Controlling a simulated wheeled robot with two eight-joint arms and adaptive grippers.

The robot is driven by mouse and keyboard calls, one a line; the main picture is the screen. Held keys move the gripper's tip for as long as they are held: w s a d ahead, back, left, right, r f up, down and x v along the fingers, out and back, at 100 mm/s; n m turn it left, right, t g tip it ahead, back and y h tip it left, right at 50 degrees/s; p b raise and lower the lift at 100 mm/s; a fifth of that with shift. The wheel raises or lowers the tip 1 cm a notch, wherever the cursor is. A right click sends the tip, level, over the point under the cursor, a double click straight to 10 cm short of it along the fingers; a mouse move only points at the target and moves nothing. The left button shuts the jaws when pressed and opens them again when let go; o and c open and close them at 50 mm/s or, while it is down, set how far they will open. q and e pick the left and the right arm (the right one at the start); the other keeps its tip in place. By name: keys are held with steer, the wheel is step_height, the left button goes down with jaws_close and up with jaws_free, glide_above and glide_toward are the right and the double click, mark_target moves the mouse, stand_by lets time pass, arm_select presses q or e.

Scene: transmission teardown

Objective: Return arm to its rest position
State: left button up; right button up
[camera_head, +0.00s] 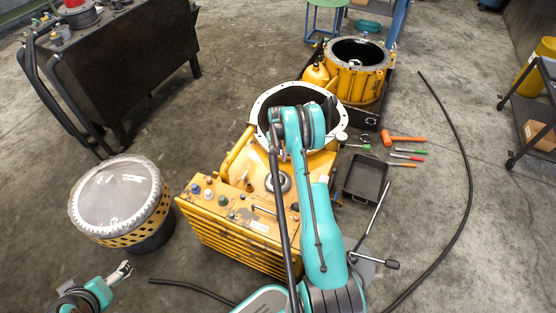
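My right arm, teal, rises from the bottom centre and bends at its top over the open yellow transmission housing (243,158). Its end reaches into or above the round opening with the pale flange (262,108). My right gripper (330,106) is mostly hidden behind the arm and against the dark opening, so its fingers are not clear. My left arm shows only in the lower left corner. Its light grey end (121,272) points up and right, over bare floor near the drum; whether its fingers are apart is too small to tell.
A drum with a clear lid (117,195) stands left. A second yellow housing (355,80) sits behind. A black tray (365,178), an orange mallet (403,139) and several hand tools lie right. A black hose (468,170) curves across the floor. A dark cabinet (120,65) stands upper left.

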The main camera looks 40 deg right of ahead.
stand_by(0.3)
steer(key=s+a+r+n+t, duration=0.1)
steer(key=a+r, duration=0.5)
steer(key=r, duration=0.3)
steer(key=s+a+r+t, duration=0.1)
steer(key=a+r, duration=0.4)
steer(key=r, duration=0.4)
steer(key=s+a+r+n+t, duration=0.1)
steer(key=s+a+r, duration=0.1)
steer(key=a+r, duration=0.55)
steer(key=s+a+r+n+t, duration=0.1)
steer(key=s+a+r+t, duration=0.1)
steer(key=s+a, duration=0.4)
steer(key=s+a+r+n+t, duration=0.1)
steer(key=s+a+r, duration=0.4)
steer(key=s, duration=0.8)
steer(key=shift+a+t, duration=0.6)
steer(key=shift+a, duration=0.25)
